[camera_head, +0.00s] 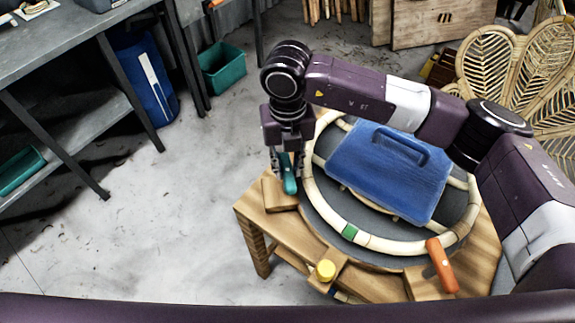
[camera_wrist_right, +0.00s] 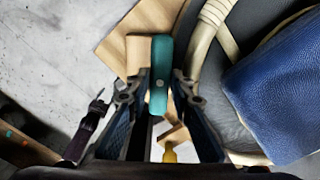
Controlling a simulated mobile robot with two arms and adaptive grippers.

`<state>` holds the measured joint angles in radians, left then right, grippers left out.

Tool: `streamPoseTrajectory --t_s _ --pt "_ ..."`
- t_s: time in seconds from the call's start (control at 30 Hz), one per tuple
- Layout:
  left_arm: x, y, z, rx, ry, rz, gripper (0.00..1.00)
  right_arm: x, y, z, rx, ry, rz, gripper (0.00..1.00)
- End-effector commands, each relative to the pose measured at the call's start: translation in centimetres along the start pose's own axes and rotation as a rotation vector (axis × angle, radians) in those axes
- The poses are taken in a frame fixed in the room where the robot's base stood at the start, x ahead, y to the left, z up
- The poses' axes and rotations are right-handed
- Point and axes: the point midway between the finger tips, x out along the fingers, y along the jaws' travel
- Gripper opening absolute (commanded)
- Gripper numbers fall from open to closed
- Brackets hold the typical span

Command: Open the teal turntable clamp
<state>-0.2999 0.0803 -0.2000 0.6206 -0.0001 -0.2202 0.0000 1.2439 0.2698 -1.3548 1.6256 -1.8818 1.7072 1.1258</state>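The teal clamp lever (camera_head: 290,184) stands at the left edge of the round turntable (camera_head: 316,208), beside a wooden block (camera_head: 279,193). My right gripper (camera_head: 287,170) reaches down over the lever, with one finger on each side. In the right wrist view the teal lever (camera_wrist_right: 160,62) lies between the fingertips of my right gripper (camera_wrist_right: 162,82).
A rattan ring (camera_head: 322,209) lies on the turntable with a blue bag-like block (camera_head: 385,170) over it. An orange handle (camera_head: 442,266) and a yellow knob (camera_head: 326,270) sit at the front of the wooden stand (camera_head: 262,229). The floor on the left is clear.

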Motion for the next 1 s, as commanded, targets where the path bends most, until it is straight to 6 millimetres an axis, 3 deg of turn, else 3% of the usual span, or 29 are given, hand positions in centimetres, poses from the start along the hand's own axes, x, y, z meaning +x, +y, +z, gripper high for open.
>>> streamPoseTrajectory --t_s 0.1,0.47,1.0 --pt "0.0 0.0 0.0 0.0 0.0 0.0 0.45 0.0 0.0 0.0 0.001 0.0 0.0 0.36" --pt "0.0 -0.1 0.1 -0.001 -0.001 -0.001 0.45 -0.5 0.0 0.0 0.002 -0.001 0.001 0.36" --pt "0.0 0.0 0.0 0.0 -0.001 0.0 0.45 -10.4 0.0 0.1 0.002 -0.003 0.001 0.36"
